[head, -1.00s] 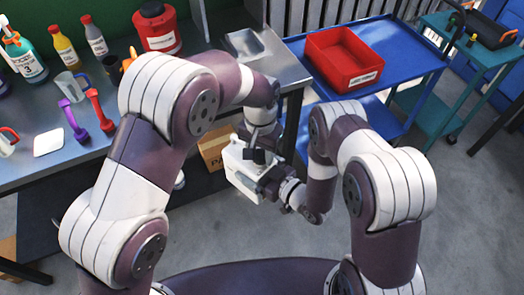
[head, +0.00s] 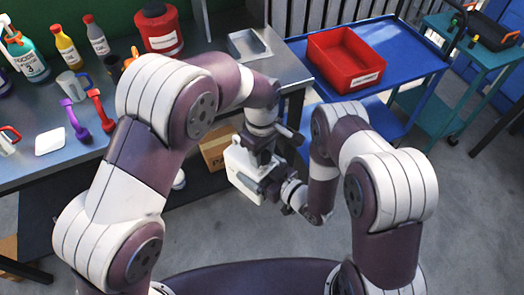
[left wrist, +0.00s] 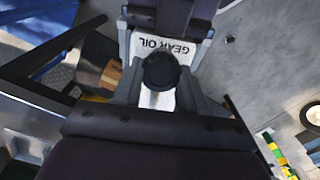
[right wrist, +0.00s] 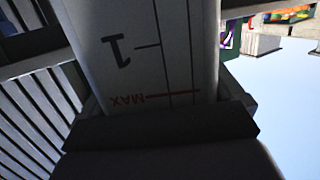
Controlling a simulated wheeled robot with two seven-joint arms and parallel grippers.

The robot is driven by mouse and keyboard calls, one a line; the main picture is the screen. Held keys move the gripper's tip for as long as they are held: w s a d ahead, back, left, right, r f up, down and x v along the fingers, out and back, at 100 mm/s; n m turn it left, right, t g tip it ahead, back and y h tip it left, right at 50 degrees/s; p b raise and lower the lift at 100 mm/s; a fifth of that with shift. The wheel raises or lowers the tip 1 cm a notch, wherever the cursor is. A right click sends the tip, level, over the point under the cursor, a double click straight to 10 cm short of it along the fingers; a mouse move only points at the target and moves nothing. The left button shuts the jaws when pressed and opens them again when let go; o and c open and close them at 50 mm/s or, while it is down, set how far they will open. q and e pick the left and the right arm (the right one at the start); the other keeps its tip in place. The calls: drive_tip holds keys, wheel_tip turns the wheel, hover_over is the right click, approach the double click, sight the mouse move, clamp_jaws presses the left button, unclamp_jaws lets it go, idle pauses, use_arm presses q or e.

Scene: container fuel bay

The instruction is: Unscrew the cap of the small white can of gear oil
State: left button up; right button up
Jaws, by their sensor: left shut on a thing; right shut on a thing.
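The small white can of gear oil (head: 241,172) is held in the air in front of me, tilted in the head view. The left wrist view shows its GEAR OIL lettering (left wrist: 168,47) and its round black cap (left wrist: 160,72). My left gripper (head: 260,156) comes from above and is shut on the cap, one finger on each side. My right gripper (head: 268,186) is shut on the can's body from the right. In the right wrist view the can's wall (right wrist: 150,55), with a scale and a MAX mark, fills the space between the fingers. The cap is hidden in the head view.
A metal workbench (head: 100,152) at the left carries bottles, a red container (head: 158,30), a jug, funnels and a metal tray (head: 246,45). A red bin (head: 345,60) sits on a blue cart (head: 405,62). A cardboard box (head: 213,152) is below the bench.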

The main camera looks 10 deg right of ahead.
use_arm(q)
drive_tip(key=shift+r, duration=0.15)
drive_tip(key=shift+r, duration=0.95)
